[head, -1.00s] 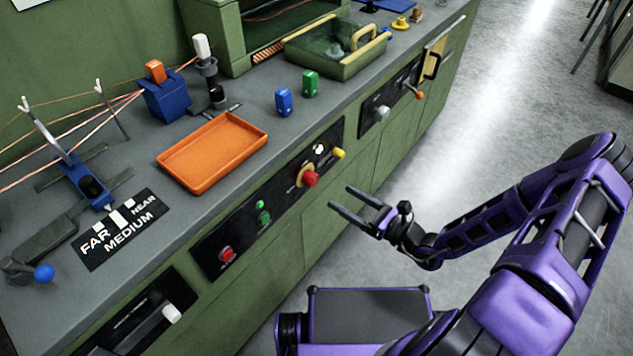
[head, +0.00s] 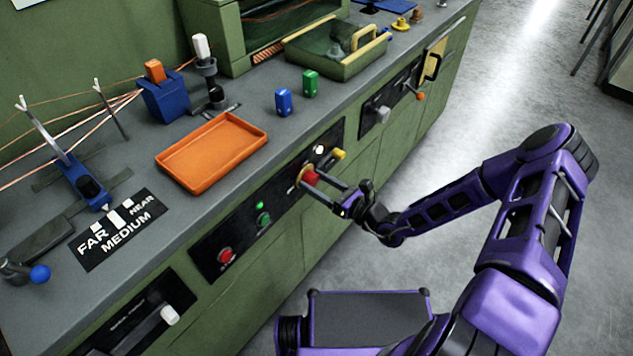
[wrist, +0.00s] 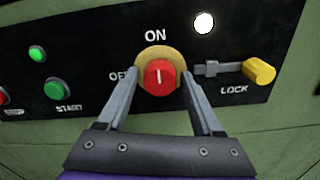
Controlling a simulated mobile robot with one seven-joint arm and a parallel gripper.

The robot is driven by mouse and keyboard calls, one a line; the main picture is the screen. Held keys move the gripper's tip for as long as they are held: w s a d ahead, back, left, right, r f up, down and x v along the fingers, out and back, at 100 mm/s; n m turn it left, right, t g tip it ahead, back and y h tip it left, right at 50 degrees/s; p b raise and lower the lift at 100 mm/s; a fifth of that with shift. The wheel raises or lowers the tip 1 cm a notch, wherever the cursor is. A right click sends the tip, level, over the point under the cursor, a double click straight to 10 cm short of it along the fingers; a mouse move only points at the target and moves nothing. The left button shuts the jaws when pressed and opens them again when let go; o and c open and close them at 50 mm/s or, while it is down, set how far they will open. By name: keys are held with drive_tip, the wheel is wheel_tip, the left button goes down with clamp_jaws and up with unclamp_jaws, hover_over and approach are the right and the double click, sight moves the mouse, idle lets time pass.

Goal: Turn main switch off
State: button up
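The main switch is a red knob (wrist: 159,78) on a yellow disc (wrist: 150,53) in the black front panel, and it also shows in the head view (head: 310,178). Its white mark points up toward "ON"; "OFF" is lettered to its left. My gripper (wrist: 160,92) is open, with one finger on each side of the red knob. In the head view my gripper (head: 322,192) reaches the panel at the knob. I cannot tell whether the fingers touch it.
A yellow lock knob (wrist: 259,71) with a grey bolt sits right of the switch. A white lamp (wrist: 204,23) is lit above. Left are a lit green lamp (wrist: 37,53), a green start button (wrist: 57,88) and a red button (head: 226,256). An orange tray (head: 212,152) stands on the bench above.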

clamp_jaws()
drive_tip(key=n+p, duration=0.2)
drive_tip(key=n, duration=0.1)
drive_tip(key=shift+r+n, duration=0.1)
drive_tip(key=shift+n, duration=0.2)
drive_tip(key=n+p, duration=0.2)
drive_tip(key=n, duration=0.3)
drive_tip(key=shift+n, duration=0.3)
drive_tip(key=n+p, duration=0.2)
drive_tip(key=n, duration=0.2)
drive_tip(key=shift+n+p, duration=0.4)
drive_tip(key=shift+n, duration=1.9)
drive_tip(key=shift+f, duration=0.2)
